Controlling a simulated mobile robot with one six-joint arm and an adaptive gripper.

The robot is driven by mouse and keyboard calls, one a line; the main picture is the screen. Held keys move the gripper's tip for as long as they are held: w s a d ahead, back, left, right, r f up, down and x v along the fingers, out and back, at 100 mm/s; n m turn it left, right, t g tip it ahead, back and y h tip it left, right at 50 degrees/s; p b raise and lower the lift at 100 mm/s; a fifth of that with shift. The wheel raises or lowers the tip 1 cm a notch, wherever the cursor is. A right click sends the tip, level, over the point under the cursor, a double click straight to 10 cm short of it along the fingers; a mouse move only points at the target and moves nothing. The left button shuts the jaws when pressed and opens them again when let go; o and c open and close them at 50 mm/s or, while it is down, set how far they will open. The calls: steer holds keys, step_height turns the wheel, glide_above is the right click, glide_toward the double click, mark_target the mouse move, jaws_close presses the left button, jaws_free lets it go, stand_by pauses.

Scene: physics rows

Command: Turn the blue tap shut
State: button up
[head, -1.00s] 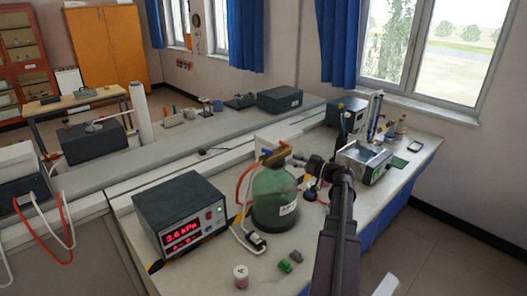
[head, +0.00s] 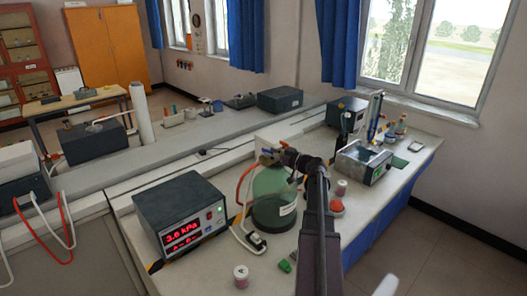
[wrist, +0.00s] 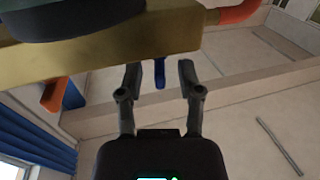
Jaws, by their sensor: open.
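The blue tap (wrist: 160,74) shows in the wrist view as a small blue handle hanging from the edge of a brass block (wrist: 110,42). My gripper (wrist: 160,75) is open, with one finger on each side of the tap and a visible gap on both sides. Whether either finger touches it I cannot tell. In the head view the brass block sits on top of a green bottle (head: 270,206).
A pressure meter (head: 180,215) reading 3.6 kPa stands left of the bottle. Orange hose (head: 240,188) runs beside the bottle. A red-topped item (head: 337,207) and a metal bath (head: 362,162) are to the right.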

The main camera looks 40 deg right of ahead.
mark_target(262, 150)
steer(key=shift+x, duration=2)
steer(key=shift+c, duration=0.2)
jaws_close()
